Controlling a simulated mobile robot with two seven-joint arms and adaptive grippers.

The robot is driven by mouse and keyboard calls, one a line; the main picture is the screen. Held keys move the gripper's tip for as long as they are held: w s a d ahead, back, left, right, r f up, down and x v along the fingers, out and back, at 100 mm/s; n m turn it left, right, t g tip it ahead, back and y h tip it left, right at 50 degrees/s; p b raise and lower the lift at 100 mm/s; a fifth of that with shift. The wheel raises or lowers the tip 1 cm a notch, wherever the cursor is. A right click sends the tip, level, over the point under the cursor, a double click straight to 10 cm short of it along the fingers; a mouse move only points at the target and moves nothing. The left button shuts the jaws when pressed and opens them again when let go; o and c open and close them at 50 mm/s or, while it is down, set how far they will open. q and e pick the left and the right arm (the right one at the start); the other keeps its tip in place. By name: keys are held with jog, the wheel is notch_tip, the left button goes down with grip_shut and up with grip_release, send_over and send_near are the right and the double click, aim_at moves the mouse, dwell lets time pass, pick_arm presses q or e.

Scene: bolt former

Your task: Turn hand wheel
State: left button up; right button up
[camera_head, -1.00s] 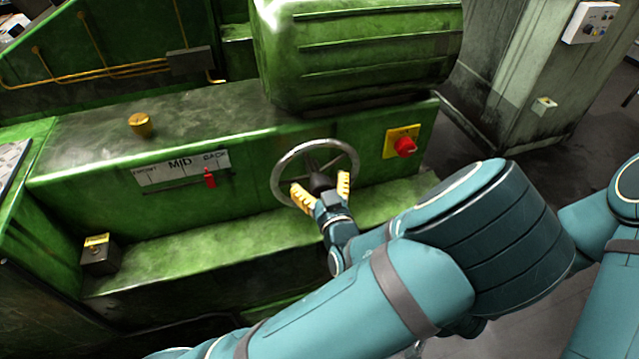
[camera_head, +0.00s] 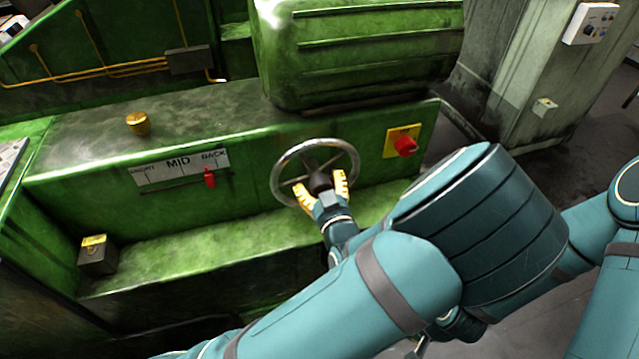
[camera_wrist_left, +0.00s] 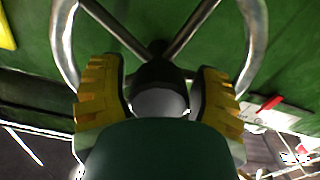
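The hand wheel (camera_head: 347,151) is a round metal rim with thin spokes and a dark hub, on the green machine's front. It also shows in the wrist view (camera_wrist_left: 252,42). My left gripper (camera_head: 323,186) is in front of the hub with its yellow-padded fingers spread. In the wrist view its two fingers (camera_wrist_left: 160,98) stand on either side of the hub (camera_wrist_left: 158,72), inside or near the rim, with gaps beside the hub. Whether they touch rim or spokes is unclear. My right gripper is not clearly visible; the left arm covers much of that area.
A FRONT/MID/BACK scale (camera_head: 180,166) with a red pointer (camera_head: 209,178) is left of the wheel; the pointer sits below BACK. A red knob on a yellow plate (camera_head: 404,146) is right of the wheel. A green ledge (camera_head: 200,255) runs below, and a ribbed green housing (camera_head: 365,55) above.

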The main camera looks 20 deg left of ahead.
pick_arm(q)
jog(key=shift+o, duration=0.4)
jog(key=v, duration=1.2)
dwell(0.4)
